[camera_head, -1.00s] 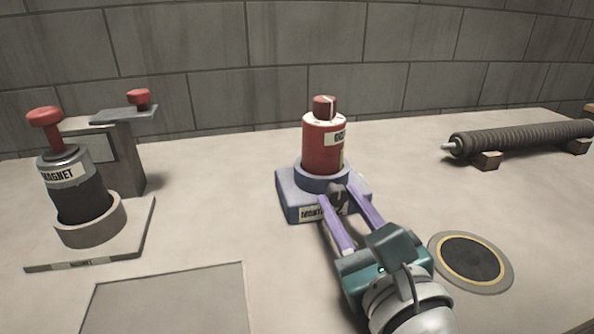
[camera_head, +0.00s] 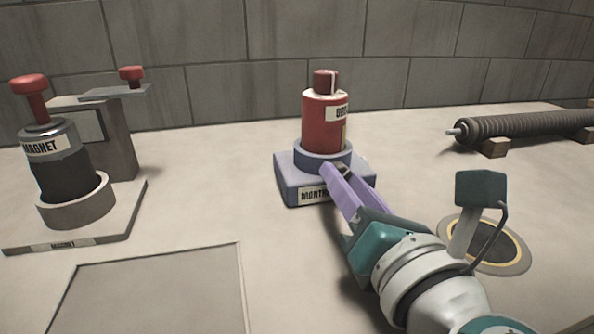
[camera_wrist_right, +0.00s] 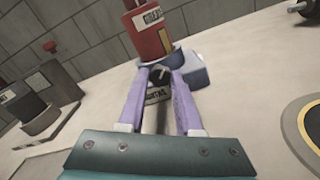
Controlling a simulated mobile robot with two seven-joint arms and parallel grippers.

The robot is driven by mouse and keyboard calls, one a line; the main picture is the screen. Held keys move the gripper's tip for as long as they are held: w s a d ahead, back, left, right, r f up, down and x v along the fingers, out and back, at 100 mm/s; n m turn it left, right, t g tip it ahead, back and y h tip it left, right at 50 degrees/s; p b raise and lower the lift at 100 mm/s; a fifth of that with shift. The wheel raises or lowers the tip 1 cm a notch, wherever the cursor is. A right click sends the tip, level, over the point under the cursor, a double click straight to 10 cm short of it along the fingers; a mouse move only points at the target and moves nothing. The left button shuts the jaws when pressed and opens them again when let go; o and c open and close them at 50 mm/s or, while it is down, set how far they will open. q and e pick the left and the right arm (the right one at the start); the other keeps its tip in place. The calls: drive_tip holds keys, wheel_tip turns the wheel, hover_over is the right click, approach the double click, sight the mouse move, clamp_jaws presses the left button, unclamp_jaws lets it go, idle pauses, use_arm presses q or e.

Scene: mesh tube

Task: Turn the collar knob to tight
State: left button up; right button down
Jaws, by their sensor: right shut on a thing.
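The collar knob (camera_wrist_right: 158,74) is a small dark knob on the front of the blue-grey collar base, below a red canister (camera_head: 325,119). The collar base (camera_head: 292,182) carries a partly hidden label. My right gripper (camera_head: 343,178) has purple fingers and reaches in from the lower right. In the right wrist view its fingertips (camera_wrist_right: 159,74) are on both sides of the knob, shut on it. In the head view the fingers mostly hide the knob. My left gripper is not in view.
A magnet unit (camera_head: 62,170) with red knobs stands at the left. A ribbed dark cylinder (camera_head: 525,127) lies on blocks at the right. A round dark pad (camera_head: 487,262) is set in the table near my right arm. The table between is clear.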

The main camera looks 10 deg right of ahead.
drive_tip(key=m+b, duration=0.2)
drive_tip(key=m, duration=0.3)
drive_tip(key=shift+f+m, duration=0.1)
drive_tip(key=shift+m, duration=0.2)
drive_tip(key=shift+m+b, duration=0.9)
drive_tip(key=shift+m, duration=1.1)
drive_tip(key=c, duration=0.6)
unclamp_jaws()
drive_tip(key=s+b, duration=0.1)
drive_tip(key=s, duration=0.7)
drive_tip(key=shift+s+d+f, duration=0.1)
drive_tip(key=shift+s+d, duration=0.05)
drive_tip(key=shift+s, duration=0.1)
drive_tip(key=shift+s+r+b, duration=0.2)
drive_tip(key=shift+s+b, duration=0.1)
drive_tip(key=shift+s, duration=0.45)
